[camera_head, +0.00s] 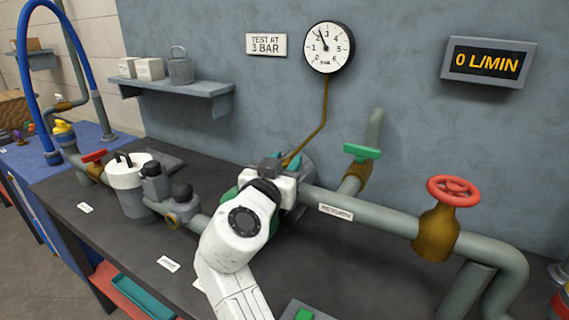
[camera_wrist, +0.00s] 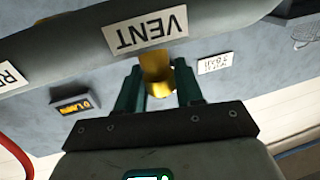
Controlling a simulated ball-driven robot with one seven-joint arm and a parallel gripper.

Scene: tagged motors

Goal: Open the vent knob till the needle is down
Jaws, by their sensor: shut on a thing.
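The round pressure gauge (camera_head: 328,47) hangs on the back wall. Its needle points up and to the left, near the 2. A white VENT label (camera_wrist: 145,31) is on the grey pipe in the wrist view. Just below it is a brass vent knob (camera_wrist: 156,72), between the two dark green fingers of my gripper (camera_wrist: 158,90). The fingers are shut on it. In the head view my white wrist and arm cover the vent knob and most of my gripper.
A grey pipe marked RETURN (camera_head: 336,212) runs right to a brass valve with a red handwheel (camera_head: 453,190). A green lever (camera_head: 362,152) is behind it. A flow display (camera_head: 488,62) reads 0 L/MIN. A white-topped canister (camera_head: 130,180) stands left of my arm.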

